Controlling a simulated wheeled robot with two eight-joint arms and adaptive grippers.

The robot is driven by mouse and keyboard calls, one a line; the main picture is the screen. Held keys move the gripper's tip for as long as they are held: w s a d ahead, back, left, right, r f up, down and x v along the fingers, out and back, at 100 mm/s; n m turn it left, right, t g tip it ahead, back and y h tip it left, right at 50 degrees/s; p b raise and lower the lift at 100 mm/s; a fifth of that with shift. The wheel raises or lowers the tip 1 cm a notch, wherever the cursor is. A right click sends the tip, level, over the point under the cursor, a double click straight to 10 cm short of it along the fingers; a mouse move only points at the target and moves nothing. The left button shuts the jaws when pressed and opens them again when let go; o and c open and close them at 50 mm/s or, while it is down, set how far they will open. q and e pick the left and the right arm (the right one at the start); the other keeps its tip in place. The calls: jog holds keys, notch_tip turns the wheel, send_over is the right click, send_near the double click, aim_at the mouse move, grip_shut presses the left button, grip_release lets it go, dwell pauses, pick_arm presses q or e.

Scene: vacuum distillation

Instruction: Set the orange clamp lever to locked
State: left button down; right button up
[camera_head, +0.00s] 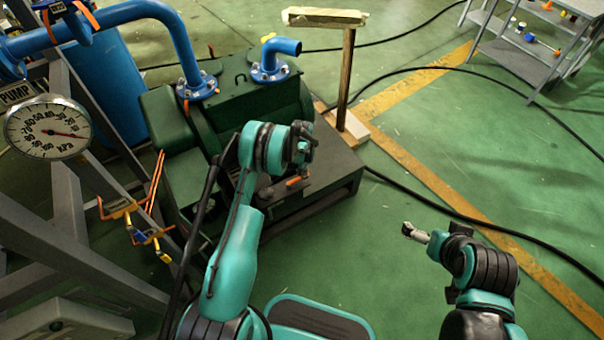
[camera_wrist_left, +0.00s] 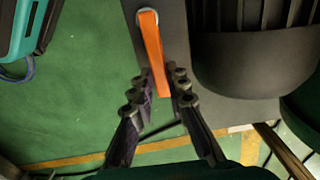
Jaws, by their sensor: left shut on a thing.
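The orange clamp lever (camera_head: 295,181) shows near the dark pump base in the head view, below my left gripper (camera_head: 302,150). In the left wrist view the lever (camera_wrist_left: 152,50) is a flat orange bar running from a round pale pivot on a dark plate. Its free end lies between the two dark fingers of my left gripper (camera_wrist_left: 161,88), which are shut on it. My right gripper (camera_head: 414,232) hangs over the green floor at the lower right, away from the lever. Its fingers are too small to judge.
The green pump (camera_head: 245,100) with blue pipes stands on a dark base (camera_head: 335,180). A wooden post (camera_head: 346,80) stands behind it. A grey frame with a pressure gauge (camera_head: 47,127) is at left. Black cables cross the floor. A metal cart (camera_head: 515,55) is at upper right.

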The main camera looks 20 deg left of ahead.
pick_arm(q)
jog(key=c, duration=1.5)
grip_release()
notch_tip(320, 180, up, 12)
